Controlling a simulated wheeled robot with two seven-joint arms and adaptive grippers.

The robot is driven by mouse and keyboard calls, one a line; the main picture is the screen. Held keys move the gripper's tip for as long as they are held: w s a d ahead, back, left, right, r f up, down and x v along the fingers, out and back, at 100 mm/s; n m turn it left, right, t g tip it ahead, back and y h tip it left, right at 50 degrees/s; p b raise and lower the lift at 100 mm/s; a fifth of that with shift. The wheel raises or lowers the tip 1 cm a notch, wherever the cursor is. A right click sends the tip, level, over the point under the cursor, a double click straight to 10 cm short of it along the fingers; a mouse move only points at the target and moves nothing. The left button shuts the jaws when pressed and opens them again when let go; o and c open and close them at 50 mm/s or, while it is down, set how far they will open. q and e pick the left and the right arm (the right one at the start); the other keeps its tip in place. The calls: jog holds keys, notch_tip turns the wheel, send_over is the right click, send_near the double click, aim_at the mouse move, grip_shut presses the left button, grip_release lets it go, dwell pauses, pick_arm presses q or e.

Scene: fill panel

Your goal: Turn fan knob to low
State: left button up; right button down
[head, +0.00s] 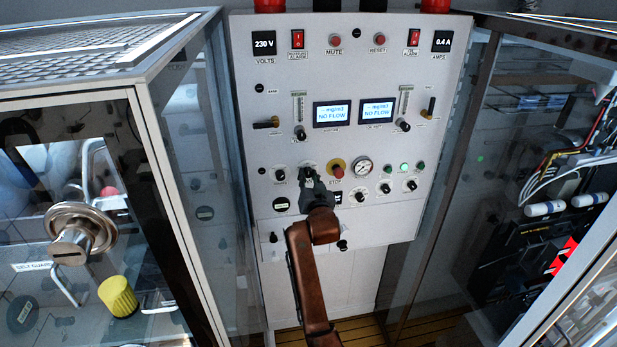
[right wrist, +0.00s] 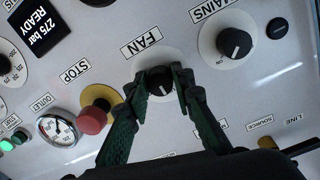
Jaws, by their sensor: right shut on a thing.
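The fan knob (right wrist: 159,80) is a black round knob with a white pointer line, on a pale dial under the FAN label (right wrist: 141,40) in the right wrist view. My right gripper (right wrist: 162,84) has its two dark green fingers shut on the knob, one on each side. In the head view my right gripper (head: 311,178) reaches up to the panel (head: 300,225) and hides most of the fan knob. The dial's lettering is too covered to read. My left gripper does not show.
The red STOP button (head: 338,171) on its yellow ring sits close beside my right gripper, with a pressure gauge (head: 362,166) beyond it. The mains knob (head: 280,174) is on the other side. Glass-fronted cabinets (head: 140,90) flank the panel.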

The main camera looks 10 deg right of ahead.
aim_at(307, 144)
jog(key=c, duration=1.7)
grip_release()
jog(key=shift+o, duration=0.2)
notch_tip(307, 144, up, 10)
